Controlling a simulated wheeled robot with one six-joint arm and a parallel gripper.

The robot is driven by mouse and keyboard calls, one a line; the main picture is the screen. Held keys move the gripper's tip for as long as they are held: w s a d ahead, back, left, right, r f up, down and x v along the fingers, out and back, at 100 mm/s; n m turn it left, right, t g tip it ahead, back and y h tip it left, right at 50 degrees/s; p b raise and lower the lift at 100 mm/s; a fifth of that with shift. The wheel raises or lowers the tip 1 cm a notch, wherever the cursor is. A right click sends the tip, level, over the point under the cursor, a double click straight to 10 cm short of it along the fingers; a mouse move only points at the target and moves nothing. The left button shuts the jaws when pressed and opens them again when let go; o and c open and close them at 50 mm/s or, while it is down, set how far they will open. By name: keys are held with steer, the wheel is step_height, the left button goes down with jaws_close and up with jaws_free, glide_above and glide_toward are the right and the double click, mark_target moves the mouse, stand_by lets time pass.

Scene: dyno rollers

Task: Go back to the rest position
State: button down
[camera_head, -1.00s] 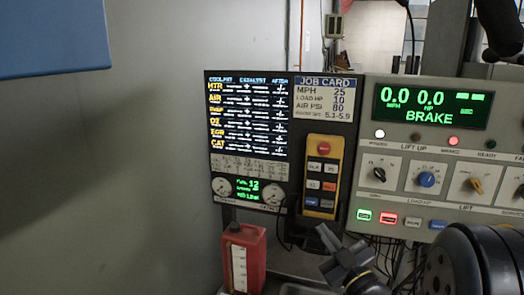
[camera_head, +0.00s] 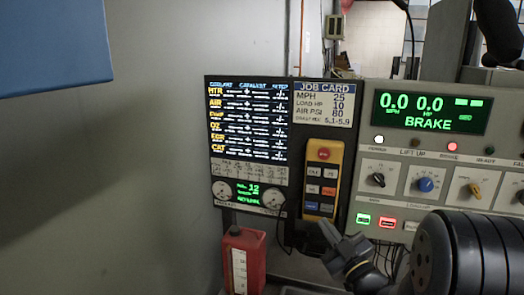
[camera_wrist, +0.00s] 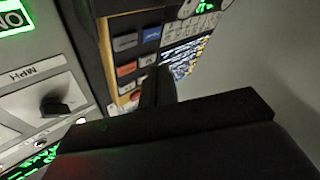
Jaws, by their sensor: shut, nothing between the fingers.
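My gripper (camera_head: 328,234) is shut and empty in the head view. It is just below the yellow pendant (camera_head: 323,180), in front of the lower edge of the panels. I cannot tell whether it touches anything. In the wrist view the closed dark fingers (camera_wrist: 157,88) point toward the pendant's buttons (camera_wrist: 127,68), with the pendant turned sideways in the picture. My dark arm runs from the gripper to the lower right of the head view.
A grey control console (camera_head: 425,160) with knobs stands at right, its display reading BRAKE. A screen panel (camera_head: 248,120) and job card (camera_head: 324,102) are left of it. A red container (camera_head: 246,262) stands below. A blue block (camera_head: 50,45) is at upper left, before a bare wall.

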steer(key=b, duration=0.5)
steer(key=shift+f, duration=0.25)
steer(key=p, duration=0.2)
steer(key=r+p, duration=0.1)
steer(key=p, duration=0.1)
steer(key=shift+w+d, duration=0.1)
steer(key=shift+w, duration=0.1)
steer(key=shift+w+p, duration=0.15)
steer(key=shift+p, duration=0.65)
